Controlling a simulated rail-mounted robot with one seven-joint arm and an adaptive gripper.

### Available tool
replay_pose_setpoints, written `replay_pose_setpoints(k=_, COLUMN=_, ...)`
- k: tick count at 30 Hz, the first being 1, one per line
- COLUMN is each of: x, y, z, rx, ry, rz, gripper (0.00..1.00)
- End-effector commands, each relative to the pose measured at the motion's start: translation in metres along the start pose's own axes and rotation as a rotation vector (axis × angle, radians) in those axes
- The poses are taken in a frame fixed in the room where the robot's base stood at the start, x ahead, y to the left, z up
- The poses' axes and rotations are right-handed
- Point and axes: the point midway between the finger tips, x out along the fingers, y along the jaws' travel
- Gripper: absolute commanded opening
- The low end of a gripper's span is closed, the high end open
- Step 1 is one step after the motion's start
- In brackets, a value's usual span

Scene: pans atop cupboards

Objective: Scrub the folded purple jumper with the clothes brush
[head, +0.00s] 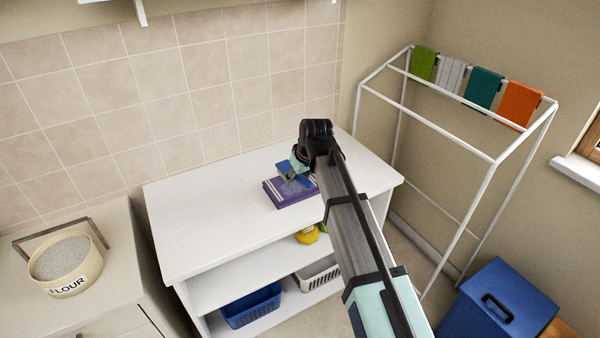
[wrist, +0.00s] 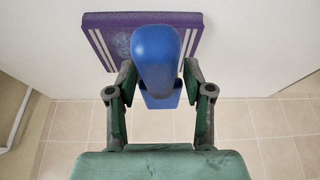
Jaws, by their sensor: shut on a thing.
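The folded purple jumper (head: 290,190) lies on the white worktop, with pale stripes near its edges. In the wrist view the jumper (wrist: 112,42) shows a faint pale patch left of the brush. The blue clothes brush (head: 287,169) is at the jumper; in the wrist view its rounded handle (wrist: 156,55) points toward the camera. My gripper (wrist: 156,92) is shut on the brush, one finger on each side. In the head view my arm partly hides the gripper and brush. I cannot tell whether the bristles touch the jumper.
The white worktop (head: 215,220) is clear left of the jumper. Shelves below hold a blue basket (head: 250,306), a light basket (head: 318,273) and a yellow item (head: 307,235). A drying rack (head: 493,165) with cloths stands right. A flour tub (head: 66,265) stands left.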

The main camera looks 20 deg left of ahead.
Motion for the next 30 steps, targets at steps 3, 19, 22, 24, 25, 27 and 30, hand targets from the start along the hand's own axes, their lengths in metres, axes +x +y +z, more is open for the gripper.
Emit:
replay_pose_setpoints(k=3, x=0.0, y=0.0, z=-0.001, rx=-0.014, ry=0.0, rz=-0.006, gripper=0.04)
replay_pose_setpoints(k=19, x=0.009, y=0.001, z=0.004, rx=-0.013, ry=0.001, rz=-0.005, gripper=0.04)
replay_pose_setpoints(k=22, x=0.017, y=0.001, z=0.007, rx=-0.012, ry=0.001, rz=-0.005, gripper=0.04)
replay_pose_setpoints(k=24, x=0.023, y=0.001, z=0.01, rx=-0.012, ry=0.0, rz=-0.005, gripper=0.04)
replay_pose_setpoints(k=25, x=0.025, y=0.001, z=0.011, rx=-0.012, ry=0.0, rz=-0.005, gripper=0.04)
replay_pose_setpoints(k=27, x=0.032, y=0.001, z=0.013, rx=-0.012, ry=0.0, rz=-0.005, gripper=0.04)
replay_pose_setpoints(k=30, x=0.039, y=0.001, z=0.016, rx=-0.012, ry=0.0, rz=-0.005, gripper=0.04)
